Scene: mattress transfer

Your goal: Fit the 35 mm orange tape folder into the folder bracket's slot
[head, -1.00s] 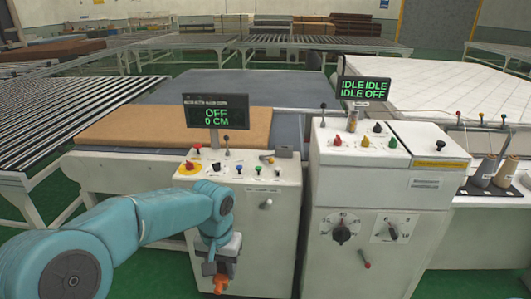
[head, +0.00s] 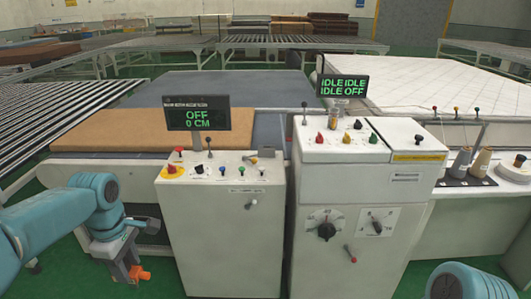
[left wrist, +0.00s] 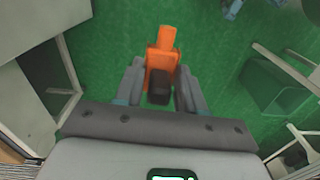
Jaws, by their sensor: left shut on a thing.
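The orange tape folder (head: 140,273) is in my left gripper (head: 128,272), low at the left of the head view, in front of the mattress bed and left of the left control cabinet. In the left wrist view the folder (left wrist: 162,58) sits between the two grey fingers of the left gripper (left wrist: 160,85), which are shut on it. Its narrow end points away from the palm, over green floor. A dark block shows at its near end. I cannot make out the folder bracket or its slot in either view. My right gripper is out of view.
A left control cabinet (head: 222,230) and a taller right one (head: 345,225) stand ahead, with screens, knobs and levers. A brown mattress panel (head: 120,125) lies behind. Thread cones (head: 480,163) stand on a table at right. A green bin (left wrist: 280,88) shows in the wrist view.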

